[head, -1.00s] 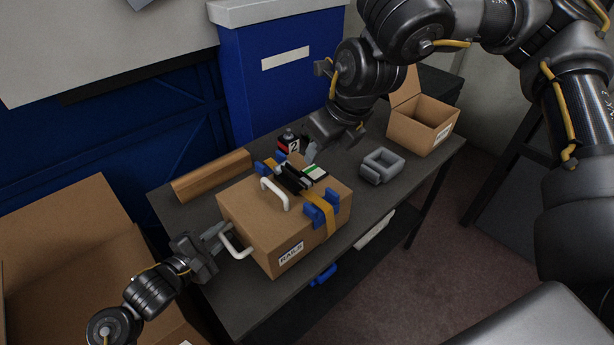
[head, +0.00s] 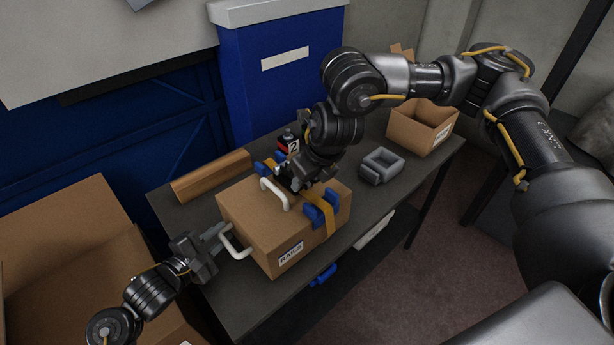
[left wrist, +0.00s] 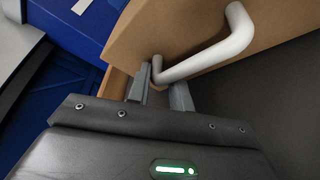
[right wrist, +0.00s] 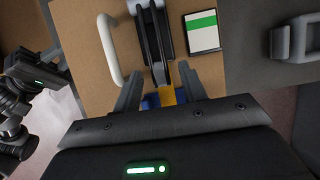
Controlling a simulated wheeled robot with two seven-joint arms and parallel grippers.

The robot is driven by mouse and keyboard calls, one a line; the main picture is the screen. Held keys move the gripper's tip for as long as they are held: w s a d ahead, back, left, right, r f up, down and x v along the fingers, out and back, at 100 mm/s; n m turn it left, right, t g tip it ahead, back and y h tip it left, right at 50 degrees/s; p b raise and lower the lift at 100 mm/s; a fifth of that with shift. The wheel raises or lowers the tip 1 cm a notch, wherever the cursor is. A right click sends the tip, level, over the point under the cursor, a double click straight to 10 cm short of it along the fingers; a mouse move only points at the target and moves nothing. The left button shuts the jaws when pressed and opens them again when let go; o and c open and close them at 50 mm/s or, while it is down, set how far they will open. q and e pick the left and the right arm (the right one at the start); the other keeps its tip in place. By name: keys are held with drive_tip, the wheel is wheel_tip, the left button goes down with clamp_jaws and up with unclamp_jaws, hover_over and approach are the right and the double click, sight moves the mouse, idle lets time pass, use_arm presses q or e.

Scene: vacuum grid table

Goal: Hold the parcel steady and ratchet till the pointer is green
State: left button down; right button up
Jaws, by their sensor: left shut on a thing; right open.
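The parcel (head: 245,222) is a brown carton on the table, with a yellow strap (head: 331,220) over it. My left gripper (head: 222,236) is shut on the white side handle (head: 236,246); the left wrist view shows the handle (left wrist: 205,55) at its fingers. My right gripper (right wrist: 158,88) is open above the parcel top. The black ratchet (right wrist: 151,38) reaches between its fingers, apparently not gripped. A white gauge plate with a green band (right wrist: 202,31) lies beside the ratchet; I cannot make out a pointer. In the head view my right arm hides ratchet and gauge.
Blue corner pieces (head: 321,208) sit under the strap. A white top handle (head: 275,192) stands close to the ratchet. A grey holder (head: 380,166), a small open carton (head: 420,128) and a brown bar (head: 211,175) are on the table (head: 385,195).

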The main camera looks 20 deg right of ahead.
drive_tip(key=shift+c, duration=0.4)
clamp_jaws()
drive_tip(key=shift+r, duration=0.1)
drive_tip(key=w+r+g, duration=0.1)
drive_tip(key=w+r+g+h, duration=0.1)
drive_tip(key=g, duration=0.1)
drive_tip(key=shift+a+r+g, duration=0.3)
drive_tip(key=shift+a+r, duration=0.05)
drive_tip(key=shift+a, duration=0.05)
drive_tip(key=shift+w+a+r+g+h, duration=0.2)
drive_tip(key=shift+w+r+g+h, duration=0.35)
drive_tip(key=shift+g, duration=0.35)
drive_tip(key=shift+w+a+r+g+h, duration=0.2)
drive_tip(key=shift+w+g+h, duration=0.15)
drive_tip(key=shift+g, duration=0.45)
drive_tip(key=shift+w+a+r, duration=0.1)
drive_tip(key=shift+w+r, duration=0.35)
drive_tip(key=shift+w, duration=0.05)
